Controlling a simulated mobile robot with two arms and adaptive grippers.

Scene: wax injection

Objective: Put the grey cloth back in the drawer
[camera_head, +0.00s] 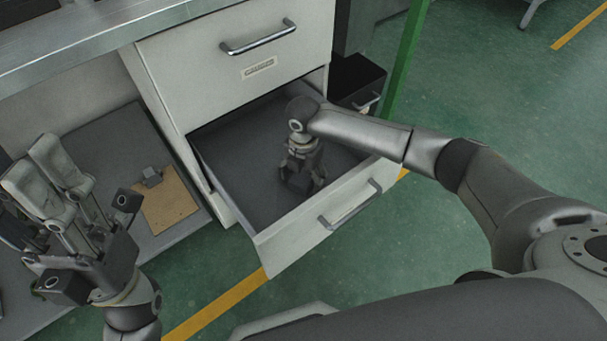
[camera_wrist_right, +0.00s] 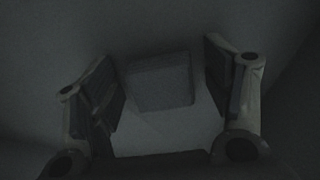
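My right gripper (camera_head: 300,185) reaches down inside the open lower drawer (camera_head: 240,150). In the right wrist view, the right gripper (camera_wrist_right: 165,90) has its two fingers spread wide. A small dark grey square patch (camera_wrist_right: 160,82) with a textured face lies between and beyond the fingers, not touching either. It looks like the folded grey cloth, but the view is very dim. In the head view I cannot make out the cloth; the gripper and wrist cover that part of the drawer. My left gripper (camera_head: 48,172) is raised at the left, away from the drawer, with nothing visible in it.
A closed upper drawer (camera_head: 235,60) sits directly above the open one. A metal worktop (camera_head: 90,40) is at the upper left. A clipboard (camera_head: 168,200) lies on the lower shelf (camera_head: 115,150). A green post (camera_head: 405,55) stands behind the drawer's right side. Green floor is clear at right.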

